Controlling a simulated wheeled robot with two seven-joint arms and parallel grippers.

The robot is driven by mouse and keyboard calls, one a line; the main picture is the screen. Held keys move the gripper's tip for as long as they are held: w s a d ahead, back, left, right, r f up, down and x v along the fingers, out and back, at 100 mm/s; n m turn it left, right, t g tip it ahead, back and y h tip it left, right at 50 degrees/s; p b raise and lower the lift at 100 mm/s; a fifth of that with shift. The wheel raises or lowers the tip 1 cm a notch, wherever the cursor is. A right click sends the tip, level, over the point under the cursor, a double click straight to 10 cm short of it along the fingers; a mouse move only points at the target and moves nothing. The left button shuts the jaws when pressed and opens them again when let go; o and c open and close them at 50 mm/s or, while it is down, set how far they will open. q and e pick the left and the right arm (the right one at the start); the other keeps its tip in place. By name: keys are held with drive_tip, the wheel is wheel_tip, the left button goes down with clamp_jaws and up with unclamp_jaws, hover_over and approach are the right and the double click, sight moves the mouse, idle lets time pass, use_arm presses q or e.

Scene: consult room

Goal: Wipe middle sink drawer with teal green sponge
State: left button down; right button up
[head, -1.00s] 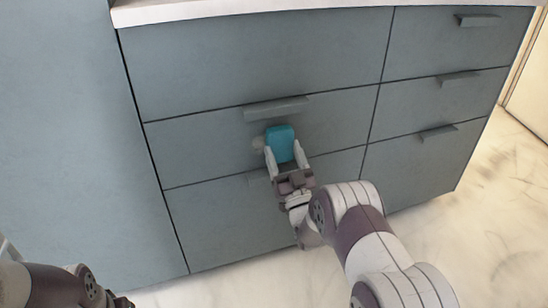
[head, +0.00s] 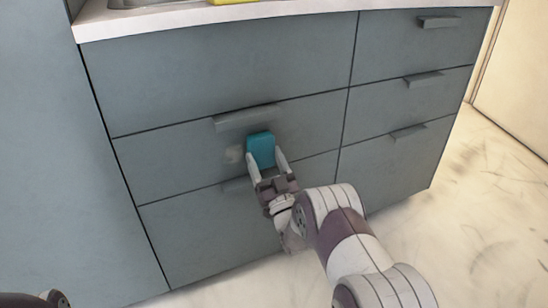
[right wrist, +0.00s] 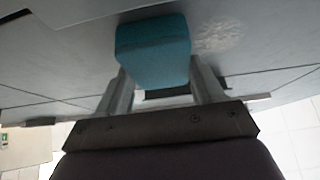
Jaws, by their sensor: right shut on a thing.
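The teal green sponge (head: 261,149) is held between the fingers of my right gripper (head: 266,169), which is shut on it. The sponge is at the front of the middle sink drawer (head: 180,165), just below a grey handle; I cannot tell if it presses on the surface. A pale smudge (head: 234,154) shows on the drawer front just left of the sponge. In the right wrist view the sponge (right wrist: 153,52) sits between the fingertips, with the smudge (right wrist: 218,38) to its right. My left gripper is not clearly in view; only a bit of my left arm shows at bottom left.
The drawer handle (head: 247,118) juts out just above the sponge. A column of drawers with handles (head: 410,133) stands to the right. Above is a white countertop (head: 200,22) with a sink edge (head: 140,3) and a yellow item (head: 232,1). Open floor (head: 475,215) lies at right.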

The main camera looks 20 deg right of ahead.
drive_tip(key=shift+s+a, duration=0.1)
drive_tip(key=shift+a, duration=4.5)
drive_tip(key=shift+s+r, duration=0.1)
drive_tip(key=s+p, duration=0.3)
drive_tip(key=s, duration=0.2)
drive_tip(key=shift+s+d, duration=0.1)
drive_tip(key=shift+s, duration=0.25)
drive_tip(key=shift+s, duration=0.1)
